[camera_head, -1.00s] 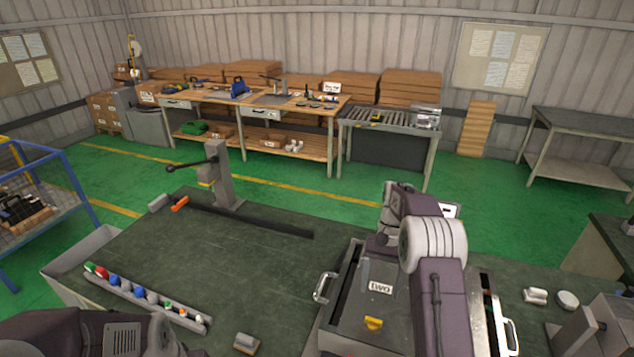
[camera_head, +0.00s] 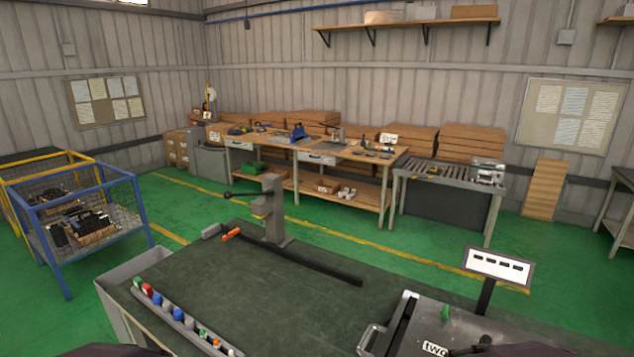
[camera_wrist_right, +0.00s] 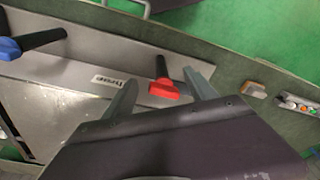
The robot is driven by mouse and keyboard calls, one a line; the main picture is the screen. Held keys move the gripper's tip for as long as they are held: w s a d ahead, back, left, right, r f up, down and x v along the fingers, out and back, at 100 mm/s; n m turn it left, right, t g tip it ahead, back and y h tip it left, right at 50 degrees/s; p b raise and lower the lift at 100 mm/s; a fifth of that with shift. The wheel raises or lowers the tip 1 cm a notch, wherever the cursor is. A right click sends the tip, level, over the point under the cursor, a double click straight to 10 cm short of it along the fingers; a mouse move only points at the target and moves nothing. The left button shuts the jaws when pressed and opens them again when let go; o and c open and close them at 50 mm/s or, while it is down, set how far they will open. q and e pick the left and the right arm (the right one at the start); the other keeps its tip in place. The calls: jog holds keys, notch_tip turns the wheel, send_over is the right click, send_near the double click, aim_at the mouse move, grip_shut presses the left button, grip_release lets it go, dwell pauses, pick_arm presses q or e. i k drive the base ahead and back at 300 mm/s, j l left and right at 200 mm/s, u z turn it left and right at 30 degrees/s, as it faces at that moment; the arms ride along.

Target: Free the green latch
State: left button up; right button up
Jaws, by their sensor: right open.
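The device's lower part is cut off by the frame edge. In the right wrist view my right gripper (camera_wrist_right: 160,80) is open, with its two fingers apart over a grey metal plate. A red latch (camera_wrist_right: 170,88) on a dark stem shows between the fingers, and a blue latch (camera_wrist_right: 10,48) lies to the left. No green latch shows in that view. My left gripper is out of view.
A dark green workbench (camera_head: 270,310) holds a strip of small coloured parts (camera_head: 180,318) at its left. A grey post (camera_head: 273,210) with a lever stands at its back. A small screen (camera_head: 498,266) rises behind the device. The bench middle is clear.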

aim_at(445, 314)
jog(key=k, duration=0.45)
jog(key=i+j+z, duration=0.1)
jog(key=j, duration=0.2)
jog(key=i+j, duration=0.2)
jog(key=i+j+z, duration=0.15)
jog(key=j, duration=0.3)
jog(key=i+j+z, duration=0.2)
jog(key=i, duration=0.55)
